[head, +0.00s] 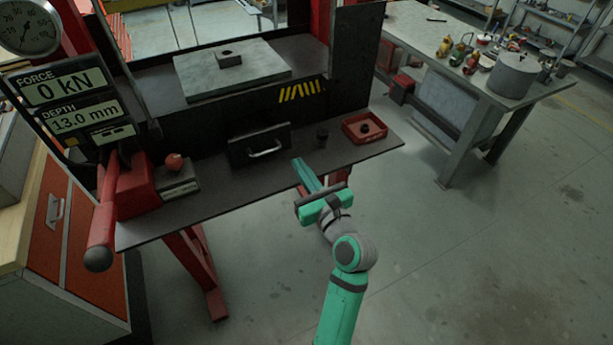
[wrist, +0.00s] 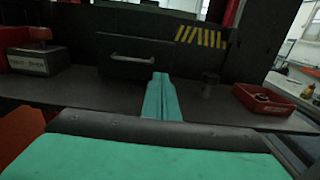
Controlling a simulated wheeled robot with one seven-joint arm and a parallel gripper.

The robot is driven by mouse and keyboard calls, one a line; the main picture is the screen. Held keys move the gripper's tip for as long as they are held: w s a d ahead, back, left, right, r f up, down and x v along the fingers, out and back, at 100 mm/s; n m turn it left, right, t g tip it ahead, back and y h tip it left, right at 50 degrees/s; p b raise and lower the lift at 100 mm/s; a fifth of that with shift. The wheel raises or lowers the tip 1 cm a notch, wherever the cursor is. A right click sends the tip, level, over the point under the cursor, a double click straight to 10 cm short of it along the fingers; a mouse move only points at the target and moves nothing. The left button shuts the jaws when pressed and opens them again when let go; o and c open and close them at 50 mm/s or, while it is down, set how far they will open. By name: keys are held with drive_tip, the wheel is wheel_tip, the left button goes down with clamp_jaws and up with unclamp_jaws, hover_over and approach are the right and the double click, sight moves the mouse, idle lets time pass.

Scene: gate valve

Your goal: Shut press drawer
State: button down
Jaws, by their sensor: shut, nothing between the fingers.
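The press drawer (head: 260,143) is a dark front with a pale bar handle (head: 265,152), low on the press body above the grey shelf. Its front stands slightly forward of the dark panel behind it; how far it is open is hard to tell. In the wrist view the drawer front (wrist: 140,55) is ahead, a little left of my fingers. My gripper (head: 298,163) is green, its fingers together and empty, just right of the handle and apart from it. It also shows in the wrist view (wrist: 158,78), pointing at the press.
On the shelf (head: 215,205), a red tray (head: 352,130) and a small dark cylinder (head: 322,136) stand right of the drawer. A box with a red knob (head: 175,162) and a red lever (head: 100,225) are left. A workbench (head: 430,30) stands back right.

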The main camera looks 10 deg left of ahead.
sight(282, 141)
drive_tip(key=x, duration=0.8)
drive_tip(key=shift+w, duration=0.1)
drive_tip(key=shift+a, duration=0.1)
drive_tip(key=shift+a, duration=0.15)
